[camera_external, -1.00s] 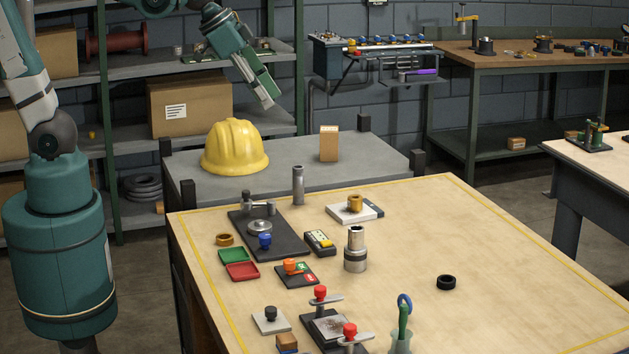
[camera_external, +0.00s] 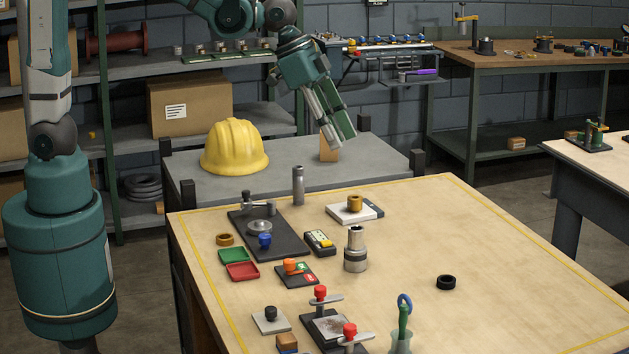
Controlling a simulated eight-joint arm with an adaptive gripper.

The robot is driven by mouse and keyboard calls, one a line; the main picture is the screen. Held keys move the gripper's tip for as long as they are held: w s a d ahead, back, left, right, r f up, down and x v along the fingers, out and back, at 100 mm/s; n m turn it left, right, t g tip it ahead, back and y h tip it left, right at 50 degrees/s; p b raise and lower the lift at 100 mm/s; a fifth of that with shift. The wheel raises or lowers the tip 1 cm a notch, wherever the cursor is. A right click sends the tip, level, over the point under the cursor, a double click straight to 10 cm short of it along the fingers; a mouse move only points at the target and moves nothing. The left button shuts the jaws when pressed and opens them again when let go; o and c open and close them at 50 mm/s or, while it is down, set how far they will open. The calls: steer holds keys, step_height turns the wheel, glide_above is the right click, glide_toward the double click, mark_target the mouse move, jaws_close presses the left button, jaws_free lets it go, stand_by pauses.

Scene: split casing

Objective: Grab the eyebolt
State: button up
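My gripper (camera_external: 339,140) is in the air above the grey bench behind the wooden table, pointing down and slightly right. Its tips overlap the small brown box in the picture, and I cannot tell whether its fingers are apart. I cannot pick out the eyebolt for certain. A brass-coloured piece (camera_external: 355,203) stands on a white and dark block at the table's back. A brass-coloured ring (camera_external: 225,239) lies near the left edge. A blue loop tops a green-handled item (camera_external: 405,312) in a clear cup at the front.
A grey cylinder (camera_external: 298,186) and a stepped metal fitting (camera_external: 355,250) stand upright on the table. A dark fixture plate (camera_external: 285,243) and red-knobbed clamps (camera_external: 320,294) are at its left. A black ring (camera_external: 446,282) lies on the otherwise clear right side. A yellow helmet (camera_external: 235,147) sits on the grey bench.

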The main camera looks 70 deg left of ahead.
steer(key=w+d+f+m+g, duration=0.1)
steer(key=w+d+f+m, duration=0.1)
steer(key=d+f, duration=0.45)
steer(key=w+d+f+m+g, duration=0.1)
steer(key=w+d+f, duration=0.15)
steer(key=d, duration=0.75)
steer(key=m+h, duration=0.1)
steer(key=m, duration=0.2)
glide_toward(410, 306)
steer(key=shift+w+a+f+g, duration=0.3)
steer(key=shift+w+f+g, duration=0.1)
steer(key=shift+w+f, duration=0.45)
steer(key=shift+s+d+f, duration=0.1)
steer(key=shift+d+f, duration=0.2)
steer(key=shift+f, duration=0.05)
steer(key=shift+f, duration=0.1)
steer(key=shift+x, duration=1.15)
steer(key=shift+d+f, duration=0.1)
steer(key=shift+f, duration=0.05)
steer(key=shift+p+x, duration=0.35)
steer(key=shift+x, duration=2.1)
jaws_close()
